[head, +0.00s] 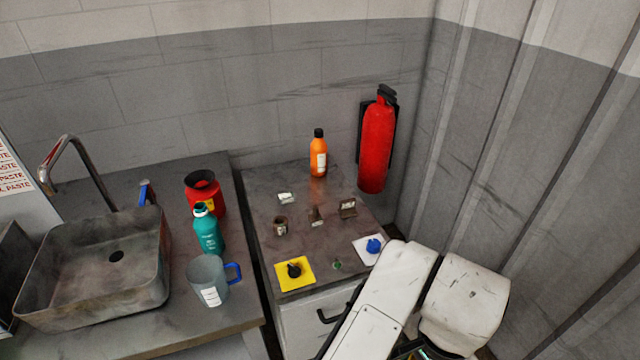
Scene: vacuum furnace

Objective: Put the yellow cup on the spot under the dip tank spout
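No yellow cup shows in this view. The only handled cup I see is a grey one with a blue handle (208,280), upright near the front edge of the left counter. A metal tank like a sink (95,285) sits at the left, with a drain hole in its floor. A curved metal spout (70,145) rises behind it and bends over at the left. No marked spot is clear under the spout. White links of my arm fill the lower right; my gripper is not in view.
The right cabinet top (265,205) holds small metal parts, a yellow plate with a black knob (294,270) and an orange bottle (318,158). A fire extinguisher (376,145) hangs behind.

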